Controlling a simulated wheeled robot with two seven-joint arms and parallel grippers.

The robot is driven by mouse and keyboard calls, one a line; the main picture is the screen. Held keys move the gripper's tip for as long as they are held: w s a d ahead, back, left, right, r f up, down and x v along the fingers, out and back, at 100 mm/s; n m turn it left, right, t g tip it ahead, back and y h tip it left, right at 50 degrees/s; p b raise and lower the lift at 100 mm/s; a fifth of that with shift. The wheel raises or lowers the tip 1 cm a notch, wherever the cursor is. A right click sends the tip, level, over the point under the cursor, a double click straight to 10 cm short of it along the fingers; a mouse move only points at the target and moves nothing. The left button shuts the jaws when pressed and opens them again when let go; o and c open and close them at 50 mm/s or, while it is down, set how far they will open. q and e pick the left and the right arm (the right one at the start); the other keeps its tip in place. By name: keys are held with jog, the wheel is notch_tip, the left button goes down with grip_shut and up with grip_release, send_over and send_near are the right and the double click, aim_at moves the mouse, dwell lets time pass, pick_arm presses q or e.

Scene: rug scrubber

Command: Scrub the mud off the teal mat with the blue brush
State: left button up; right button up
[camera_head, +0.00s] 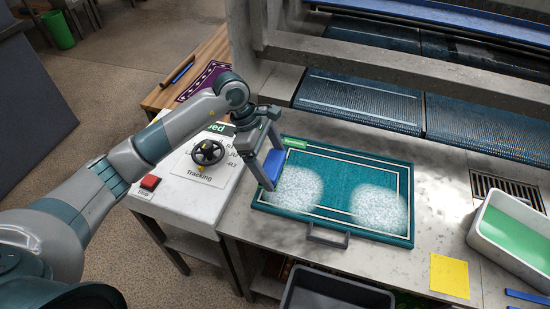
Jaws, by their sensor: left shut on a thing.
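The teal mat (334,180) lies on the grey bench, with a pale line border and a green label at its far left corner. Two whitish, speckled, foam-like patches cover its left and right near parts. No brown mud can be made out on it. My left gripper (266,168) points down at the mat's left edge, shut on the blue brush (274,165). The brush is at the edge of the left patch; whether it touches the mat is hard to tell. My right gripper is not in view.
A tub of green liquid (512,235) stands at the right, near a yellow sheet (449,276) and a floor-drain-like grate (507,190). A dark bin (335,292) is below the bench front. A control panel with a black handwheel (208,153) is left of the mat.

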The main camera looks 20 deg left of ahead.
pick_arm(q)
jog(key=shift+s+r, duration=0.1)
jog(key=shift+s, duration=0.15)
jog(key=shift+w+f, duration=0.2)
jog(key=shift+f, duration=0.2)
jog(key=shift+f+b, duration=0.8)
jog(key=shift+f, duration=1.25)
jog(key=shift+f+b, duration=0.6)
jog(key=shift+b, duration=0.15)
jog(key=shift+d, duration=0.15)
jog(key=shift+d+b, duration=0.55)
jog(key=shift+d, duration=1.4)
